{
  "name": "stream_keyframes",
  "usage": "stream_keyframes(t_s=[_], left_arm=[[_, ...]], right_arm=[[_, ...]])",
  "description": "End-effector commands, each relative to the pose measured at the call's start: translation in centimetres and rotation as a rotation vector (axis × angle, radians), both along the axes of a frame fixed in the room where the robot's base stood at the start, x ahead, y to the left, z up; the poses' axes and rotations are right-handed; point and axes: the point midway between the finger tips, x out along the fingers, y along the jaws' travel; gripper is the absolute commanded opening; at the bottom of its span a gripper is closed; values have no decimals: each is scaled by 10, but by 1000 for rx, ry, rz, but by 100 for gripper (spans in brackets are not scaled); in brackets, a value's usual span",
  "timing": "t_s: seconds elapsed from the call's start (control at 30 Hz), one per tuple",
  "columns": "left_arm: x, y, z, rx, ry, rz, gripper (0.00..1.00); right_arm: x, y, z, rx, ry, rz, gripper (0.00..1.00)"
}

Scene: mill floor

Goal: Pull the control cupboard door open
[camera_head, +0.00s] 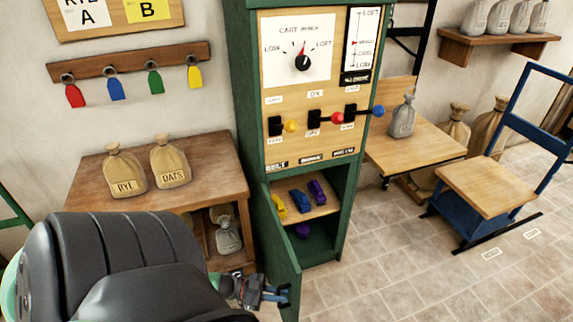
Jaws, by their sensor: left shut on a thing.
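The green control cupboard (243,95) stands in the middle of the view. Its low door (283,255) stands open, swung out toward me on the cupboard's left side. The inside shows, with a wooden shelf holding yellow, blue and purple pieces and another purple piece below. My left gripper (280,294) is at the door's near edge, low in the view, shut on what appears to be the door's handle. My arm and the door's edge hide most of the handle. My right gripper is not in view.
A wooden table (205,190) with two sacks stands left of the cupboard, close to my left arm. A wooden bench (420,150) and a blue-framed cart (485,190) stand to the right. The tiled floor (400,270) in front of the cupboard's right side is clear.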

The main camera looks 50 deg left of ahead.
Motion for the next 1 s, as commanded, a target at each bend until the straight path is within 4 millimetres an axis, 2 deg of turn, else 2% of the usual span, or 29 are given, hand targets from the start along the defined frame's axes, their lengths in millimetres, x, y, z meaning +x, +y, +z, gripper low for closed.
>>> stream_keyframes(t_s=[0.17, 0.43, 0.47, 0.5, 0.77, 0.9, 0.97, 1.0], left_arm=[[-3, 2, 0, 0, 1, 1, 0], [-3, 2, -1, 1, 1, 1, 0], [-3, 2, -1, 1, 1, 1, 14], [-3, 2, -1, 1, 1, 1, 17], [-3, 2, -1, 1, 1, 1, 17], [-9, 8, -2, 2, 3, 1, 17], [-13, 14, -3, 3, 3, 1, 17], [-17, 18, -3, 4, 3, 0, 17]], right_arm=[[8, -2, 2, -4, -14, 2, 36], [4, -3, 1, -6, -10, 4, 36], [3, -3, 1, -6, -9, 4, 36], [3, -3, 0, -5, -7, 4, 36], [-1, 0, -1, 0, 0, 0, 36], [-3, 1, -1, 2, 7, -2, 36], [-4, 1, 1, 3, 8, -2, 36], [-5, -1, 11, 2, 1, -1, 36]])
